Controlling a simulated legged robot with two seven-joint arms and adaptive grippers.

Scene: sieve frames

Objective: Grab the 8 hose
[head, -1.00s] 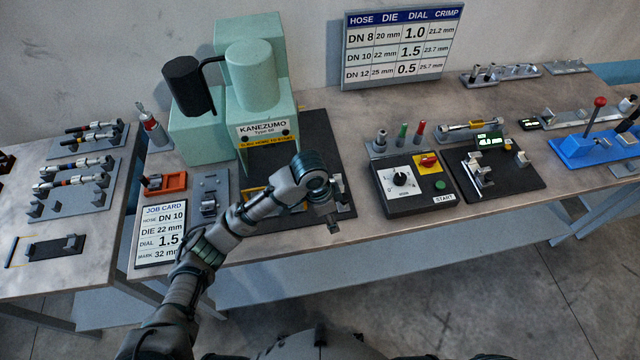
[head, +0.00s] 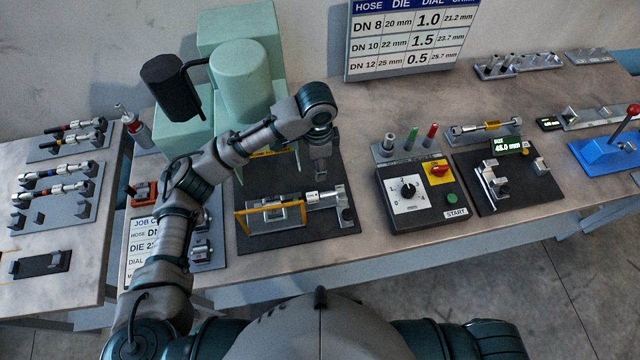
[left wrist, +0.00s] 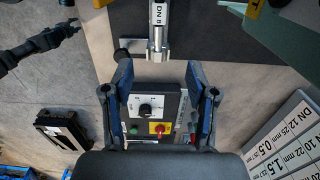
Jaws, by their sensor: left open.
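My left gripper (head: 322,170) is open, fingers pointing down, over the dark press mat in the head view. A hose piece with a silver fitting (head: 322,197) lies in the press beside the yellow frame (head: 240,226), just below the gripper. In the left wrist view the open gripper (left wrist: 157,78) has nothing between its fingers; the hose (left wrist: 158,12) with a partly readable "DN" label is beyond the fingertips. Several hoses (head: 62,171) with coloured bands lie on the left table's racks. I cannot read which is the 8.
The green press (head: 245,80) stands behind my left arm. A control box (head: 420,200) and a gauge block (head: 505,180) stand to the right. Another hose (head: 484,128) lies in a holder behind the gauge. The table's front edge runs below them.

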